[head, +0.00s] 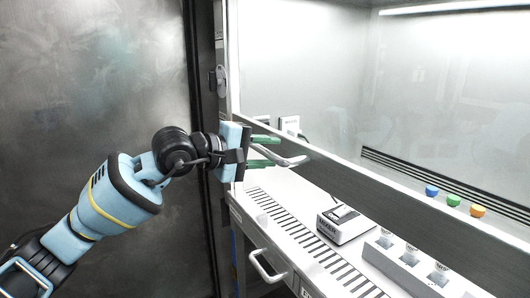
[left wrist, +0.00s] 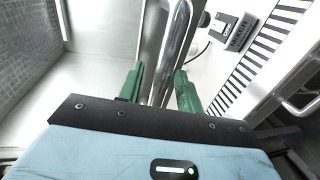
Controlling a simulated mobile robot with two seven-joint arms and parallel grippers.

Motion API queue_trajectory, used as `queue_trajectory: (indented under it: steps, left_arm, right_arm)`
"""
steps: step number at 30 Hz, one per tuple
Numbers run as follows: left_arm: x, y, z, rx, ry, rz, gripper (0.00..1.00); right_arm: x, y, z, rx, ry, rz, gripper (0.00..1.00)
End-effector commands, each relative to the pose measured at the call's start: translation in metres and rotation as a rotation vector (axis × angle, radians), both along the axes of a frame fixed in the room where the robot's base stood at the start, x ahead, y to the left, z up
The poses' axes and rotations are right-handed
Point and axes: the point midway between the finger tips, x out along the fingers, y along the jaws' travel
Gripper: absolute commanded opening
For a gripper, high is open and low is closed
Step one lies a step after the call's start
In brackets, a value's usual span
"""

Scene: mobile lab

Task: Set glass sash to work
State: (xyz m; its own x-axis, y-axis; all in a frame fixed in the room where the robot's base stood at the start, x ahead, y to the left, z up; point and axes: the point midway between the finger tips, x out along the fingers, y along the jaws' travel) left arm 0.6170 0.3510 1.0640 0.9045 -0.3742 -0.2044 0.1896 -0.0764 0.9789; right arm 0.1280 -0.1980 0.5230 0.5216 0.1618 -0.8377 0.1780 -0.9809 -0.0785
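The glass sash (head: 440,90) is a clear pane with a wide grey bottom rail (head: 400,185). It is raised, with a gap between its rail and the white work surface. A metal bar handle (head: 292,161) sticks out from the rail's left end; it also shows in the left wrist view (left wrist: 178,45). My left gripper (head: 274,151) is at this handle, its green fingers on either side of the bar. In the left wrist view the fingers stand apart with the bar between them, and gaps show beside it. My right gripper is not in view.
A small white mixer device (head: 345,222) and a white rack with vials (head: 410,262) stand on the surface below the sash. A slotted grille (head: 310,245) runs along the front. A lower handle (head: 265,268) juts out below.

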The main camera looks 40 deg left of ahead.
Motion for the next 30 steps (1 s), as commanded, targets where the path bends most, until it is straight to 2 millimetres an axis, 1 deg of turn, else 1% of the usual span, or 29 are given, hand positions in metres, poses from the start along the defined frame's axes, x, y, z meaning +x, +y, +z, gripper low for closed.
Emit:
queue_trajectory:
  steps: [5,8,15,18,24,30]
  left_arm:
    - [-0.006,0.003,0.000,0.000,0.000,0.000,0.36]
    - [-0.016,0.008,0.002,0.003,0.001,0.003,0.36]
    - [-0.048,0.020,0.007,0.007,0.004,0.001,0.36]
    - [-0.056,0.025,0.008,0.002,0.005,0.004,0.36]
    - [-0.067,0.029,0.013,0.000,0.002,0.002,0.36]
    - [-0.071,0.029,0.016,0.001,0.001,0.000,0.36]
  right_arm:
    - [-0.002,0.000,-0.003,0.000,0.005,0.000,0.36]
    - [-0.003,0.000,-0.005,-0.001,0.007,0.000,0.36]
    - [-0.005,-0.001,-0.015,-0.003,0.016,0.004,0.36]
    - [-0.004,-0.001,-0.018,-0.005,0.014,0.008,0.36]
    - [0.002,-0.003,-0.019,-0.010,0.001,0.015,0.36]
    - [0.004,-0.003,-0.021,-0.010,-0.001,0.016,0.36]
